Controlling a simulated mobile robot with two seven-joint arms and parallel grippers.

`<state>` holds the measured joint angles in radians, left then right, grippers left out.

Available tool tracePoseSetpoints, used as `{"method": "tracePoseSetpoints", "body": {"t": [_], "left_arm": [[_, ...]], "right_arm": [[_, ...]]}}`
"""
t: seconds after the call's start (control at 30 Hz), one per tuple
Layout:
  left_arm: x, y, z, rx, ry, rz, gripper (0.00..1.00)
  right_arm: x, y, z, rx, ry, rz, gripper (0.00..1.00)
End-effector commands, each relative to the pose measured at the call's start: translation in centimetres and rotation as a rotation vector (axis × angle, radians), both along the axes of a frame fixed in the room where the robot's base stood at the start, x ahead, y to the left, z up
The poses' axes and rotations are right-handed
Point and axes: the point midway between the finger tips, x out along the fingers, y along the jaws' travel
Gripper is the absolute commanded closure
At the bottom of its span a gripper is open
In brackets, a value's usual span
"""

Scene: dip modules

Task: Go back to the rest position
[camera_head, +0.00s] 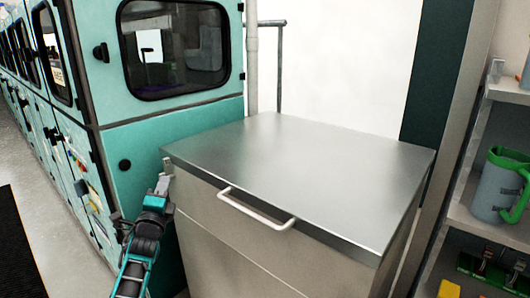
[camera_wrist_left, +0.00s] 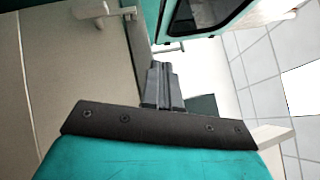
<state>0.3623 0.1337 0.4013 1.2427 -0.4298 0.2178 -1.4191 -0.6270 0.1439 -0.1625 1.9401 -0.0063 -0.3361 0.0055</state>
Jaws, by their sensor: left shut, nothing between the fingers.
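My left gripper (camera_head: 165,180) shows in the head view at the left front corner of a metal cabinet, in front of the teal machine. Its fingers are shut with nothing between them. In the left wrist view the closed fingers (camera_wrist_left: 162,86) point up the picture, empty. The cabinet's white handle (camera_head: 256,209) is to the right of the gripper and apart from it. My right gripper is not in view.
The metal cabinet (camera_head: 310,165) has a flat, bare lid. A teal machine (camera_head: 160,134) with dark windows stands behind and left. A shelf (camera_head: 478,222) on the right holds a green and grey jug (camera_head: 494,188) and circuit boards (camera_head: 490,268).

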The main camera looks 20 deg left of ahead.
Motion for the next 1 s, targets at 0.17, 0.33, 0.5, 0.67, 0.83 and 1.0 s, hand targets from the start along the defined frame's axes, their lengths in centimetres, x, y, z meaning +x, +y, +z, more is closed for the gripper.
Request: {"method": "tracePoseSetpoints", "body": {"t": [0.17,0.33,0.5,0.67,0.83,1.0], "left_arm": [[-1.1,-1.2,-2.0,-0.078,0.021,-0.038,1.00],[-5.1,-5.8,-8.2,-0.385,0.097,-0.148,1.00],[-11.7,-12.6,-14.9,-0.831,0.211,-0.228,1.00],[-19.4,-19.4,-19.8,-1.279,0.334,-0.210,1.00],[-26.5,-25.0,-22.3,-1.656,0.435,-0.117,1.00],[-29.8,-27.5,-22.9,-1.833,0.476,-0.046,1.00]], "right_arm": [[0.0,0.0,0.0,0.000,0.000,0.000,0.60],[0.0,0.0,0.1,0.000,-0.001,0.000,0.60],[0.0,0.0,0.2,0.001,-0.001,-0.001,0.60],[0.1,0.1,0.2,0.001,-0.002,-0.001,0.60],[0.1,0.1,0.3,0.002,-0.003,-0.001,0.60],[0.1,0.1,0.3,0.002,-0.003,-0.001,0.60]]}}
